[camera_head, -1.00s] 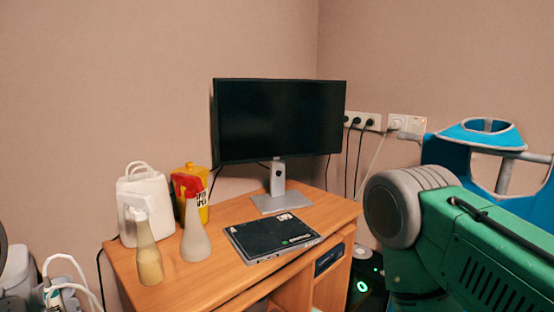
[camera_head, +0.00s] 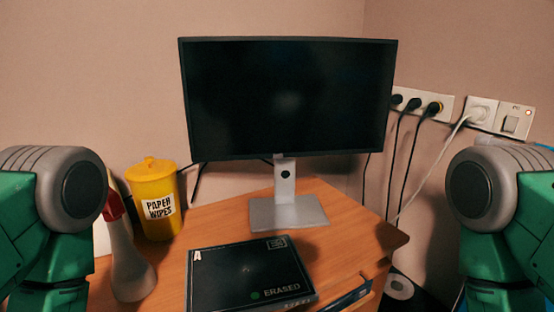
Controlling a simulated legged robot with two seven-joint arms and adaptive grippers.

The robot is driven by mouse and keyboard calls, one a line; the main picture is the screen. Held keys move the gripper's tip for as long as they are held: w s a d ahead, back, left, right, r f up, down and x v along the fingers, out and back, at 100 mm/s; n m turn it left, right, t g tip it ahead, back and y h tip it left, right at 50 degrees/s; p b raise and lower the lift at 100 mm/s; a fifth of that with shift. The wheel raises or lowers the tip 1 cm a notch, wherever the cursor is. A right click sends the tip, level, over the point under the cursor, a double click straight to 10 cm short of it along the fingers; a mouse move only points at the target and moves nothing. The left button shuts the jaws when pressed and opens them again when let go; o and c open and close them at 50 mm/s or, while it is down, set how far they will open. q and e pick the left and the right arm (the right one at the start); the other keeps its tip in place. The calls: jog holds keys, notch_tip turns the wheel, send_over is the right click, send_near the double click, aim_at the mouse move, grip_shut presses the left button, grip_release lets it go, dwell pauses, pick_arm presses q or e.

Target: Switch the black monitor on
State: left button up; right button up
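The black monitor (camera_head: 287,97) stands on a silver stand (camera_head: 287,208) at the back of a wooden desk in the corner. Its screen is dark. No power button can be made out on its frame. My green and grey arm links show at the left and right edges of the view. Neither gripper is in view.
On the wooden desk (camera_head: 352,215) lie a black laptop-like box marked "ERASED" (camera_head: 247,270), a yellow paper wipes tub (camera_head: 155,200) and a spray bottle with a red top (camera_head: 128,258). A power strip (camera_head: 424,104) and a wall socket (camera_head: 502,117) with cables are at right.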

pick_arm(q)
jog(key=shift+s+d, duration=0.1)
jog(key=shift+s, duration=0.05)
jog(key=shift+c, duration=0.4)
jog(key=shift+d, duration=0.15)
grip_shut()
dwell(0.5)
